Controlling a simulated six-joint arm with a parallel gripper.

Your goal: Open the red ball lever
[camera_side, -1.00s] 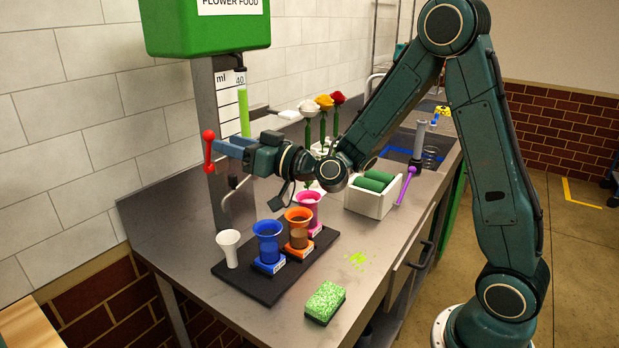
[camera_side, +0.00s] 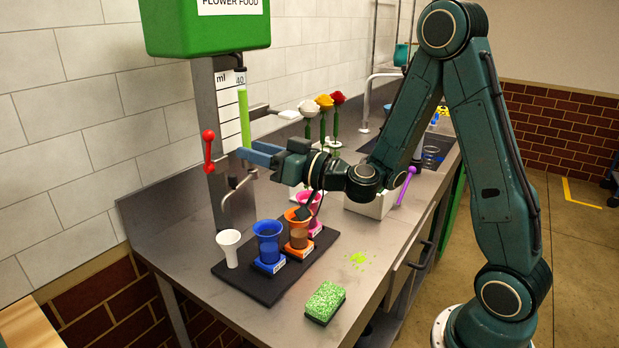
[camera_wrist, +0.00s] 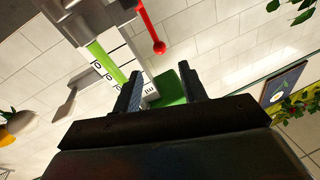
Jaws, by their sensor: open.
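The red ball lever (camera_side: 208,152) is a short red bar with a ball at each end, standing near upright on the left side of the grey dispenser column. It also shows in the wrist view (camera_wrist: 149,27), at the top, beyond my fingers. My gripper (camera_side: 254,155) is open and empty, to the right of the lever in the side view, with a gap between them. In the wrist view its two fingers (camera_wrist: 160,88) stand apart with nothing between them. The green dispenser tank (camera_side: 207,28) tops the column, with a green-filled gauge tube (camera_side: 244,118) beside the fingers.
A spout (camera_side: 240,181) projects below my gripper. A black mat (camera_side: 258,288) holds a white cup (camera_side: 229,247) and blue (camera_side: 268,240), orange (camera_side: 298,228) and pink vases. Roses (camera_side: 324,102) stand behind my wrist. A green sponge (camera_side: 325,302) lies at the front.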

